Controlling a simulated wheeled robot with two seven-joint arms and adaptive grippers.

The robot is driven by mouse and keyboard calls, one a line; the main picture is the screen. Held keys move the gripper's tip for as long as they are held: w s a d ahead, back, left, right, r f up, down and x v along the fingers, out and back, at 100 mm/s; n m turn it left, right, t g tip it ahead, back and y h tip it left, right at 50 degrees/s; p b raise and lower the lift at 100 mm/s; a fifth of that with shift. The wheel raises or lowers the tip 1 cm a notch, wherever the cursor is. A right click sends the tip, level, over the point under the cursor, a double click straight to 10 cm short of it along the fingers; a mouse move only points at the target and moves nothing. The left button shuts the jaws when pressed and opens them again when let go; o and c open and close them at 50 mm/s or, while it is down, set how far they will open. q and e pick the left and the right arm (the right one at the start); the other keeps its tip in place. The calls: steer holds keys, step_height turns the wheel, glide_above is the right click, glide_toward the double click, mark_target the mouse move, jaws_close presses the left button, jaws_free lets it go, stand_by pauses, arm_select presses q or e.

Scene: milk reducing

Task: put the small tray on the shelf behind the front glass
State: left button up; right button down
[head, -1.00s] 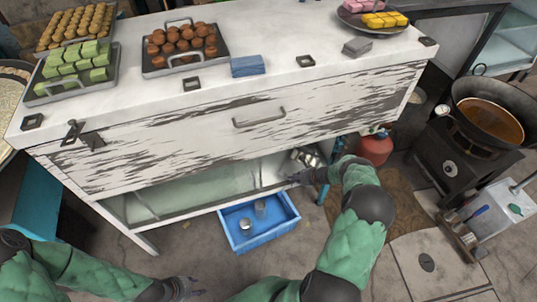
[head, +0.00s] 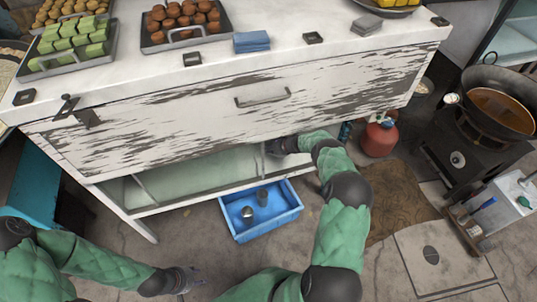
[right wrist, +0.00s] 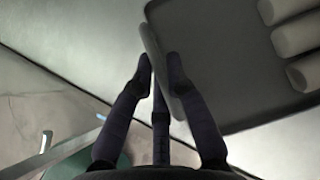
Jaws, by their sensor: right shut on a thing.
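The small tray (right wrist: 215,85) is dark and holds several pale rounded pieces; it shows in the right wrist view, at the upper right. My right gripper (right wrist: 158,75) is shut on the tray's raised handle or edge. In the head view my right gripper (head: 272,147) reaches in under the cabinet's front panel, and the tray is hidden there. The front glass (head: 190,177) runs along the low shelf under the panel. Whether the tray touches the shelf I cannot tell. My left gripper (head: 192,279) is open and empty, low over the floor at the lower left.
The worn white cabinet (head: 200,122) overhangs the shelf. A blue bin (head: 285,222) with metal cups stands on the floor below it. A red gas bottle (head: 378,138) and a stove with a wok (head: 500,105) stand to the right. Trays of sweets sit on the countertop.

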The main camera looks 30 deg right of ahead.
steer(key=f+b, duration=0.2)
steer(key=f, duration=0.1)
steer(key=shift+w+f, duration=0.2)
steer(key=shift+f, duration=0.1)
steer(key=shift+r, duration=0.1)
steer(key=c, duration=1.2)
jaws_free()
steer(key=shift+f, duration=0.2)
steer(key=shift+c, duration=0.2)
steer(key=shift+r, duration=0.2)
steer(key=p+v, duration=0.4)
steer(key=v, duration=0.3)
steer(key=shift+s+r, duration=0.15)
steer(key=shift+s, duration=0.05)
